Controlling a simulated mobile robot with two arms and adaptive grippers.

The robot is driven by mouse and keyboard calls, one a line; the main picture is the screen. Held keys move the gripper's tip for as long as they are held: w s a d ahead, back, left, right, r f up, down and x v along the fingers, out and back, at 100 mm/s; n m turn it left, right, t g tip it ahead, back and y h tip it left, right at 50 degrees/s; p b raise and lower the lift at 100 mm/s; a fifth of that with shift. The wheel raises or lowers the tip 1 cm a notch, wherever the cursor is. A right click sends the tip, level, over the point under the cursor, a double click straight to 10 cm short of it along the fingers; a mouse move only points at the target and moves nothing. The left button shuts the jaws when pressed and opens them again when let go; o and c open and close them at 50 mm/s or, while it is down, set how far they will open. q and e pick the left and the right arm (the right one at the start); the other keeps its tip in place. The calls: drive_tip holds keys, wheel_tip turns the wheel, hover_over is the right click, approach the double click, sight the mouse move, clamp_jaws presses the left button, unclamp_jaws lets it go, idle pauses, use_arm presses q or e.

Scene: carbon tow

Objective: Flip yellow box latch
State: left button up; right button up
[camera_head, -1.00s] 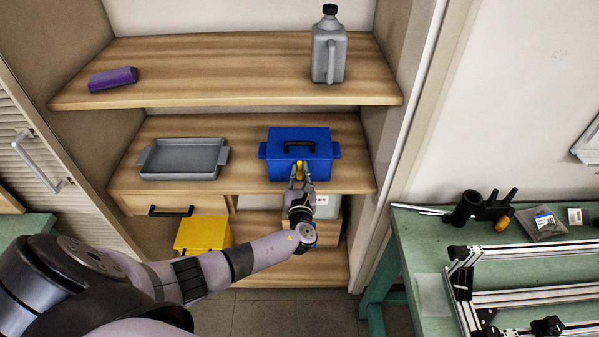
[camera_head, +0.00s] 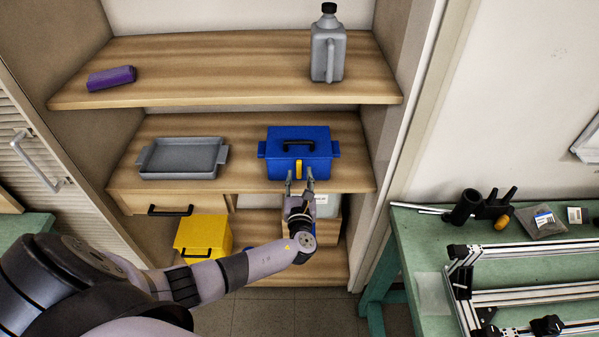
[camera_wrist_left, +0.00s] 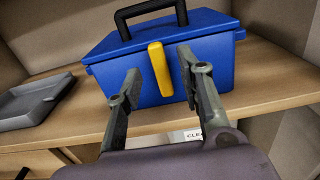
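A blue box (camera_head: 280,165) with a black handle stands on the middle shelf, and it fills the middle of the left wrist view (camera_wrist_left: 215,65). Its yellow latch (camera_head: 298,169) hangs down the middle of the front face; the left wrist view shows it as an upright yellow bar (camera_wrist_left: 160,70). My left gripper (camera_head: 300,178) is in front of the box, just below the latch. In the left wrist view my left gripper (camera_wrist_left: 160,78) has its fingers apart, one on each side of the latch, with nothing held. My right gripper is not in view.
A grey tray (camera_head: 184,172) lies left of the box on the same shelf. A yellow box (camera_head: 203,237) sits lower left. A grey jug (camera_head: 327,60) and a purple item (camera_head: 111,78) are on the top shelf. A green workbench (camera_head: 425,250) stands right.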

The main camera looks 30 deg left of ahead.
use_arm(q)
drive_tip(key=v, duration=0.9)
drive_tip(key=shift+s+d+f, duration=0.1)
idle(0.4)
drive_tip(key=s+a+f+n+g+h, duration=0.1)
drive_tip(key=s+f+n+g+h, duration=0.2)
drive_tip(key=s+f, duration=0.5)
drive_tip(key=s+f+n+g, duration=0.4)
drive_tip(key=f, duration=0.8)
drive_tip(key=s+a+f+n+g+h, duration=0.15)
drive_tip(key=s+f+n+g, duration=0.35)
drive_tip(key=f, duration=0.6)
drive_tip(key=s+d+f+n+h, duration=0.1)
drive_tip(key=s+d+f+n, duration=0.1)
drive_tip(key=s+n, duration=0.3)
drive_tip(key=s+d+f+n+g+h, duration=0.1)
drive_tip(key=s+f+n, duration=0.4)
drive_tip(key=s, duration=0.8)
drive_tip(key=s+d+f+n+g+h, duration=0.1)
drive_tip(key=s+d+f+n, duration=0.3)
drive_tip(key=s, duration=0.5)
drive_tip(key=shift+d+n+h+b, duration=0.3)
drive_tip(key=shift+n+h+b, duration=0.15)
drive_tip(key=shift+n+h, duration=0.35)
